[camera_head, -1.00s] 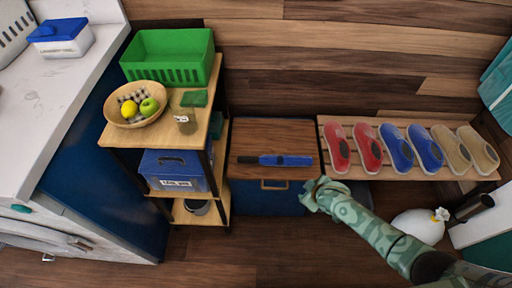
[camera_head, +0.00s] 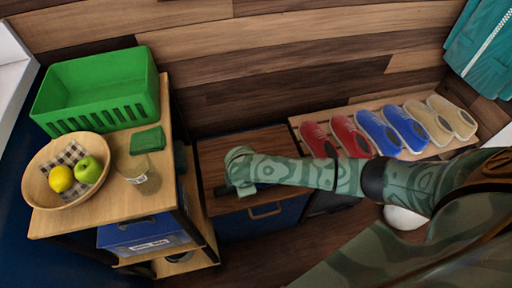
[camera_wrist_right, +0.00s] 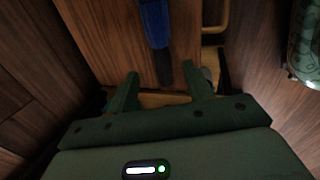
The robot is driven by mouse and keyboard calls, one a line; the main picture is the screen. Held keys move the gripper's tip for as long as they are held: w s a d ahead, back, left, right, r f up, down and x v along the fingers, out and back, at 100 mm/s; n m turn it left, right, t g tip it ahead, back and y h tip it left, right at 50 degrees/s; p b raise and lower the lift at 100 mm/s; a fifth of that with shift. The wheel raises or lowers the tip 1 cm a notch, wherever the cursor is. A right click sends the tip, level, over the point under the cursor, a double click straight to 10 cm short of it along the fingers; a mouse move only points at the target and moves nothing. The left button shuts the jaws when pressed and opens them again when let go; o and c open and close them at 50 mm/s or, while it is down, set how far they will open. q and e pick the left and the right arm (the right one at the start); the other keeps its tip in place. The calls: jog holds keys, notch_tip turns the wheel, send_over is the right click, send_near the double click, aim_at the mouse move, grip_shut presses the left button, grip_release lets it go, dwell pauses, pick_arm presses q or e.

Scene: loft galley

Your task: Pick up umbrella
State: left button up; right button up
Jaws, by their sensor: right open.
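The umbrella (camera_wrist_right: 155,25) is a folded blue one with a dark end. It lies on the brown wooden cabinet top (camera_head: 272,143). In the head view it is mostly hidden by my right gripper (camera_head: 238,178), which is over the front left part of that top. In the right wrist view my right gripper (camera_wrist_right: 161,76) is open, with its two green fingers apart. The umbrella's dark end points in between the fingertips, and I cannot tell whether they touch it. My left gripper is not in view.
A wooden shelf unit (camera_head: 176,105) stands just left, with a green crate (camera_head: 105,85), a fruit bowl (camera_head: 45,193), a glass jar (camera_head: 141,175) and a blue box (camera_head: 150,232). Several shoes (camera_head: 378,130) sit on a slatted rack to the right.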

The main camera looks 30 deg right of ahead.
aim_at(221, 191)
jog(key=b+x, duration=0.1)
jog(key=x, duration=0.3)
jog(key=shift+s+f+b, duration=0.1)
jog(key=shift+f+b, duration=0.05)
jog(key=shift+b, duration=0.2)
jog(key=shift+f+b, duration=0.3)
jog(key=shift+b, duration=0.05)
jog(key=b+x, duration=0.4)
jog(key=x, duration=0.1)
jog(key=shift+d, duration=0.1)
jog(key=shift+r, duration=0.15)
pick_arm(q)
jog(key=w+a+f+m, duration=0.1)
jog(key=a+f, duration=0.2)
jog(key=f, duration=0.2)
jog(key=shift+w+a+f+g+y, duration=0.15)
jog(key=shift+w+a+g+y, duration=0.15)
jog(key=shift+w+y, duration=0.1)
pick_arm(e)
jog(key=c, duration=0.9)
